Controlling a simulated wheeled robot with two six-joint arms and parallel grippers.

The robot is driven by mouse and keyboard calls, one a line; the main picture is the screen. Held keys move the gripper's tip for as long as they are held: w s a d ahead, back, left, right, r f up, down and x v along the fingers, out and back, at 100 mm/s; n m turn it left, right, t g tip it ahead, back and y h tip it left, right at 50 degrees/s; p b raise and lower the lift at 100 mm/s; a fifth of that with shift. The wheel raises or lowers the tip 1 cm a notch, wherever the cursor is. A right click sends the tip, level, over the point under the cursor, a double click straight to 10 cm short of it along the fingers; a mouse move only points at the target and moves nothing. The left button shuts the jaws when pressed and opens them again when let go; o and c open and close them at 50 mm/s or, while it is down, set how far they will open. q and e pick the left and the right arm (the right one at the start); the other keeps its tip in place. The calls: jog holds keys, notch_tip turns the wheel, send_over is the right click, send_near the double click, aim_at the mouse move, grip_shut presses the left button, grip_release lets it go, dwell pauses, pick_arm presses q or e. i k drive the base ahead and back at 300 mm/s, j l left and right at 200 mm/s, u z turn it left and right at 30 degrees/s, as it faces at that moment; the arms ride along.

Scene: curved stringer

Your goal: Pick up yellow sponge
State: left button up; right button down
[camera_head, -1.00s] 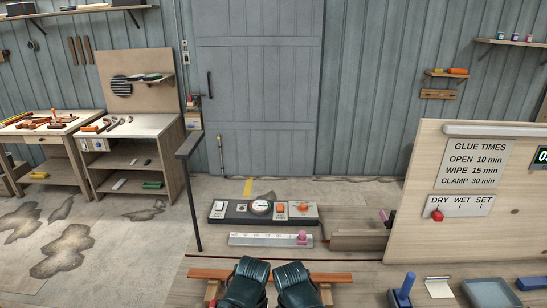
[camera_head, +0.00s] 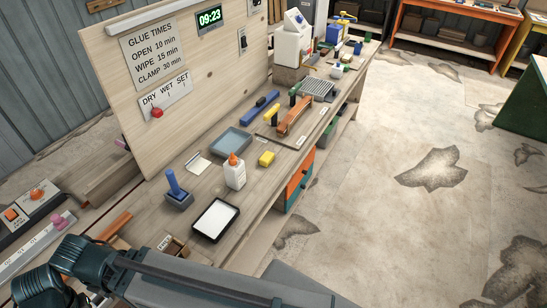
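A small yellow block that looks like the sponge (camera_head: 266,158) lies on the wooden workbench (camera_head: 262,183), to the right of a white glue bottle with an orange cap (camera_head: 235,172). Nothing is touching it. Dark teal and grey links of my arms show at the bottom left, well short of the block. I see no gripper fingertips of either arm in this view.
A tray with a white sheet (camera_head: 215,220), a blue-handled tool (camera_head: 177,190) and a blue-grey tray (camera_head: 231,141) are near the block. A curved orange-brown piece (camera_head: 295,116) lies farther back. An upright wooden panel (camera_head: 188,62) borders the bench; floor is open at right.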

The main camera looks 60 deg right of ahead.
aim_at(268, 157)
jog(key=z, duration=1.9)
